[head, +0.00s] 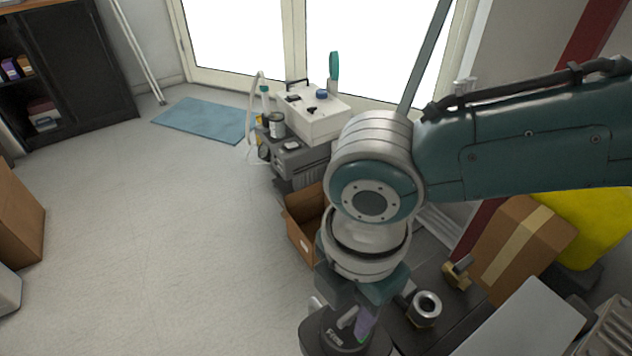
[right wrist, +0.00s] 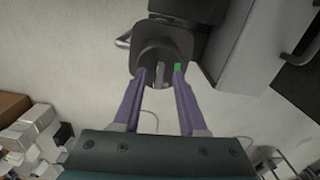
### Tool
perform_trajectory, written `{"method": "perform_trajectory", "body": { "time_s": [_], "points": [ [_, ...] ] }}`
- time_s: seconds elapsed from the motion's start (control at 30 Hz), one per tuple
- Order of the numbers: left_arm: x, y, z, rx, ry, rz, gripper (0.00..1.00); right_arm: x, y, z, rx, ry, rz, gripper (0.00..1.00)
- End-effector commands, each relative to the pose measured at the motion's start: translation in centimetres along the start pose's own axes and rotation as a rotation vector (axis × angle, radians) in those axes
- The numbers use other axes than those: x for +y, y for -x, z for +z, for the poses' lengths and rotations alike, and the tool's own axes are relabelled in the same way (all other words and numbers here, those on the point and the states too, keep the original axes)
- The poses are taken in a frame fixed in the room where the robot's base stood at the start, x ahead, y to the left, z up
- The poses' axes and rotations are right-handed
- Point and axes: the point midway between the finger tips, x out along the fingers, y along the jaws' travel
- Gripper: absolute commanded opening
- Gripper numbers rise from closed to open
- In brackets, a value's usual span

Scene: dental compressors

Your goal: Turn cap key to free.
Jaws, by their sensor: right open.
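The cap (head: 318,338) is a dark round piece at the bottom of the head view, with small white lettering on its top. A pale key (head: 348,317) stands up from it. In the right wrist view the dark cap (right wrist: 161,38) is ahead of the fingers, and the narrow key (right wrist: 162,76) shows between them. A green mark (right wrist: 177,67) is by the right-hand fingertip. My right gripper (right wrist: 160,74) is open, its purple fingers on either side of the key with gaps. In the head view my right gripper (head: 354,322) is partly hidden by its wrist. My left gripper is out of view.
An open cardboard box (head: 299,232) lies behind the arm. A white-topped machine (head: 318,118) stands by the windows. A metal ring-shaped part (head: 425,308) and a taped carton (head: 524,245) are to the right.

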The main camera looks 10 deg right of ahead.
Motion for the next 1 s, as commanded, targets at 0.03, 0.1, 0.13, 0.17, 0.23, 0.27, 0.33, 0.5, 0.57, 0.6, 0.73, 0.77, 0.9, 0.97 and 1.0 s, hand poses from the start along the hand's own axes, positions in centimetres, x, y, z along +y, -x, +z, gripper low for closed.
{"method": "perform_trajectory", "body": {
  "time_s": [0.03,0.1,0.13,0.17,0.23,0.27,0.33,0.5,0.57,0.6,0.73,0.77,0.9,0.97,1.0],
  "points": [
    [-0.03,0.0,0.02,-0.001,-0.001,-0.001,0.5,0.0,0.02,-0.01,0.0,0.0,0.0,0.39],
    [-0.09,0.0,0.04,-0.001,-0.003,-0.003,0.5,0.0,0.02,-0.01,0.0,0.0,0.0,0.31],
    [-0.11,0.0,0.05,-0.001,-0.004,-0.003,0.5,0.0,0.03,-0.01,0.0,0.0,0.0,0.28],
    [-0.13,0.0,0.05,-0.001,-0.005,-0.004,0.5,0.0,0.03,-0.01,0.0,0.0,0.0,0.24],
    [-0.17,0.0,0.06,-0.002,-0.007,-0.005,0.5,0.0,0.03,-0.01,0.0,0.0,0.0,0.17],
    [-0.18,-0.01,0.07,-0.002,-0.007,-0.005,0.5,0.0,0.03,0.0,0.0,-0.001,0.0,0.13],
    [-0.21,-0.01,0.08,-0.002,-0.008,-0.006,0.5,0.0,0.04,0.0,0.0,-0.001,0.0,0.05],
    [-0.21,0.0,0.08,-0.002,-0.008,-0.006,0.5,0.01,0.04,0.0,0.0,-0.001,0.0,0.0],
    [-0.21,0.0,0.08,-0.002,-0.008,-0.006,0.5,0.0,0.04,0.0,0.0,-0.001,0.0,0.0],
    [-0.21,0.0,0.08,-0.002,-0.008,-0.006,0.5,0.01,0.04,0.0,0.0,-0.001,0.0,0.0],
    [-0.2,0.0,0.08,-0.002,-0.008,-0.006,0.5,0.01,0.05,0.0,0.0,-0.001,0.0,0.0],
    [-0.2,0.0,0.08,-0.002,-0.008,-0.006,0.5,0.01,0.05,0.0,0.0,-0.001,0.0,0.0],
    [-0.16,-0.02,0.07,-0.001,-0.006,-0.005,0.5,0.0,0.03,-0.04,0.002,0.028,0.0,0.0],
    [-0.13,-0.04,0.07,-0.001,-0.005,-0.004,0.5,-0.06,-0.01,-0.05,0.002,0.072,-0.002,0.0],
    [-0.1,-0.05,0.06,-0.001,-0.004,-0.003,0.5,-0.05,0.0,-0.03,0.002,0.101,-0.001,0.0]
  ]
}}
